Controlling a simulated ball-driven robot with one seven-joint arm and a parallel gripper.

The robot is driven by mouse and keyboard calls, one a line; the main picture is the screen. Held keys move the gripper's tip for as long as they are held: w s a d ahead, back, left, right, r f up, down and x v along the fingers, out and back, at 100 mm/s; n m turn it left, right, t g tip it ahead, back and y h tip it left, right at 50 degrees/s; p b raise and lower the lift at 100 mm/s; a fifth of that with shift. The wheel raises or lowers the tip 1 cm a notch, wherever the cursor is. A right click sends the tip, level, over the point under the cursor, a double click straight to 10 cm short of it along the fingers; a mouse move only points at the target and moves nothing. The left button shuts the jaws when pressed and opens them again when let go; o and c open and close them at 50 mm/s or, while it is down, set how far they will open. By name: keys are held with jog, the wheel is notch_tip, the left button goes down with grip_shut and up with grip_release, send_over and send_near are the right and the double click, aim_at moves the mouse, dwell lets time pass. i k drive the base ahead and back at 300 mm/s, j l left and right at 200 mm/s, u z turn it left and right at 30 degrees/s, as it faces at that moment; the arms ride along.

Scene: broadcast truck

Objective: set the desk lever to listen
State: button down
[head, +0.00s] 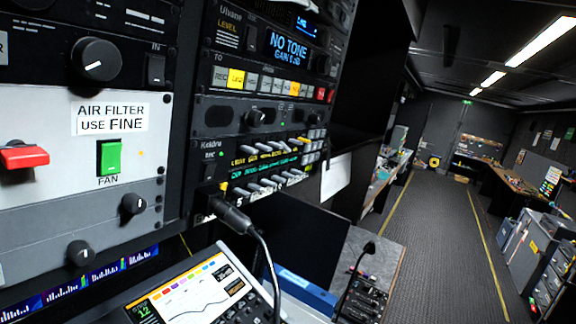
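No lever marked listen can be read in the head view. A small black desk unit (365,296) with several controls stands at the bottom centre, with a gooseneck microphone (369,249) rising from it; its controls are too small to tell apart. A red lever-like handle (24,156) sticks out of the pale rack panel (60,110) at the far left, and its marking is not visible. My gripper is not in view.
Racks fill the left side, with a green fan switch (110,157), black knobs (97,60) and a plugged black cable (232,214). A tablet-like screen (190,298) and a blue case (301,291) lie low in front. A clear aisle (440,225) runs back at the right, past grey drawers (528,262).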

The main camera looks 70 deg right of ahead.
aim_at(286, 149)
jog(key=z, duration=1.45)
